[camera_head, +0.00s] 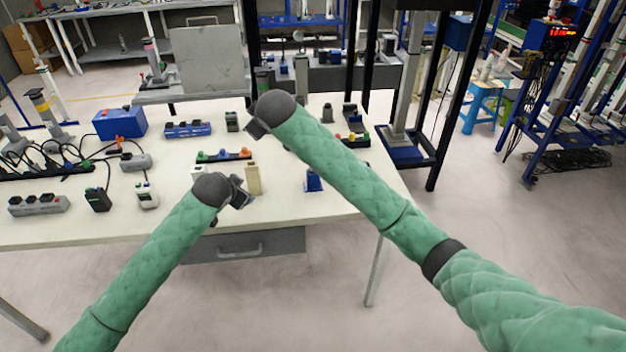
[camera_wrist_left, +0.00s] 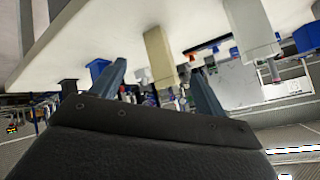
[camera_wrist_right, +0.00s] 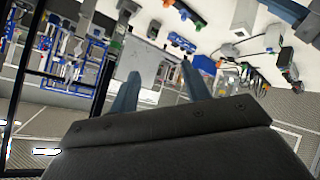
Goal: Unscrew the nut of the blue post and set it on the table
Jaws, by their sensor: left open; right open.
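A small blue post (camera_head: 313,183) stands near the front right of the white table, just below my right forearm in the head view. A blue piece near the table edge in the left wrist view (camera_wrist_left: 97,68) looks like the same post. I cannot make out a nut on it. A tan upright block (camera_head: 253,180) stands to its left. My left gripper (camera_head: 243,192) is open and empty just left of the tan block, which shows between its fingers in the left wrist view (camera_wrist_left: 158,55). My right gripper (camera_head: 254,130) is open and empty, above the table's middle.
A strip with coloured knobs (camera_head: 224,156) lies behind my left gripper. A blue box (camera_head: 120,122), grey sockets (camera_head: 38,204) and cables crowd the table's left side. A drawer (camera_head: 244,246) hangs under the front edge. The front right corner is mostly clear.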

